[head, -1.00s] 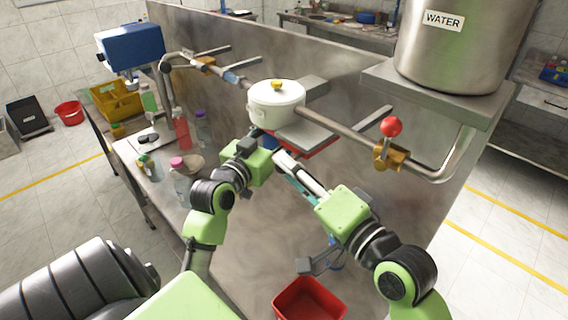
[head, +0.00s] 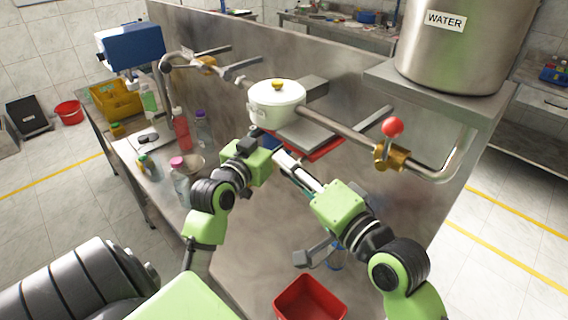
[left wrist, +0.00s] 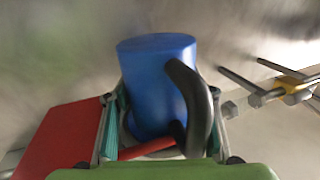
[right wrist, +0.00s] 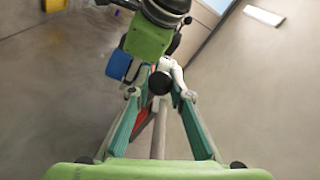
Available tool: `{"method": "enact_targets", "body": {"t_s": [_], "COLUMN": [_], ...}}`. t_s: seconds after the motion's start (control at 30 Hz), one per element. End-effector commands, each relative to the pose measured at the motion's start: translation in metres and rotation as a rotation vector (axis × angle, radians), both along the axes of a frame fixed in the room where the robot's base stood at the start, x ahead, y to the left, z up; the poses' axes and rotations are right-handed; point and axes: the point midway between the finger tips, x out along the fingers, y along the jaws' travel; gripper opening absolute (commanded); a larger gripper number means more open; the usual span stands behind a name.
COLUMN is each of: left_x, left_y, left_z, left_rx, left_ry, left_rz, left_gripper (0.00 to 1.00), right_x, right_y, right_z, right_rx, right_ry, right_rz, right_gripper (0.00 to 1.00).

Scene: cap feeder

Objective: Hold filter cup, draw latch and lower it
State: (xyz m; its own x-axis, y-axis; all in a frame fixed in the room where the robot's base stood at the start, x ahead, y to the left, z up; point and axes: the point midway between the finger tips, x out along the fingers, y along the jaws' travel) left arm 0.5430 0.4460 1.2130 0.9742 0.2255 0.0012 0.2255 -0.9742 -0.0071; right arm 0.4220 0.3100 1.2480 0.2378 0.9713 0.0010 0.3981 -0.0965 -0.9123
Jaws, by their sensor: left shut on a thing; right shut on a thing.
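The blue filter cup (left wrist: 155,80) fills the middle of the left wrist view, with a curved black handle on its side. My left gripper (left wrist: 162,125) is shut on it, one finger on each side. In the head view my left gripper (head: 262,146) sits just below the white pot (head: 277,102), and the cup is mostly hidden there. The latch shows as a black knob (right wrist: 160,83) between the fingers of my right gripper (right wrist: 161,95), which is shut on it. A blue patch of the cup (right wrist: 118,65) shows beside it. A red rod (left wrist: 150,148) crosses below the cup.
A horizontal pipe carries the pot and a brass valve with a red ball (head: 392,127). A grey and red plate (head: 305,135) juts out beside the pot. A red bin (head: 310,298) stands below. Bottles (head: 181,180) crowd the left table. A steel wall (head: 330,75) stands behind.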

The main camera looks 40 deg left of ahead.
Motion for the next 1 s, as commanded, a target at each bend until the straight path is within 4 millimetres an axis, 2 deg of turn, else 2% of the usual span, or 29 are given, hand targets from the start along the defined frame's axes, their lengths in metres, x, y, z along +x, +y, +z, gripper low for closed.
{"method": "enact_targets", "body": {"t_s": [0.1,0.2,0.3,0.63,0.67,0.7,0.73,1.0], "left_x": [0.0,0.0,0.0,0.0,0.0,0.0,0.0,0.0], "left_y": [0.001,0.001,0.001,0.001,0.001,0.001,0.001,0.0], "left_z": [-0.001,-0.002,-0.001,0.0,0.0,0.0,0.0,0.0], "left_rx": [-0.001,-0.001,0.0,0.0,0.0,0.0,0.0,0.0], "left_ry": [0.003,0.003,0.002,-0.001,-0.001,-0.001,-0.001,-0.001], "left_rz": [0.002,0.002,0.002,0.001,0.001,0.001,0.001,0.001], "left_gripper": [0.26,0.26,0.26,0.26,0.26,0.26,0.26,0.26], "right_x": [-0.001,-0.002,-0.004,-0.005,-0.005,-0.005,-0.005,-0.005], "right_y": [-0.03,-0.05,-0.061,-0.064,-0.064,-0.064,-0.064,-0.064], "right_z": [-0.003,-0.003,-0.003,-0.003,-0.003,-0.003,-0.003,-0.002], "right_rx": [-0.006,-0.007,-0.007,-0.009,-0.009,-0.009,-0.009,-0.005], "right_ry": [0.0,0.0,0.0,0.001,0.001,0.001,0.001,0.0], "right_rz": [-0.005,-0.005,-0.003,-0.003,-0.003,-0.003,-0.003,-0.001], "right_gripper": [0.0,0.0,0.0,0.0,0.21,0.32,0.36,0.36]}}
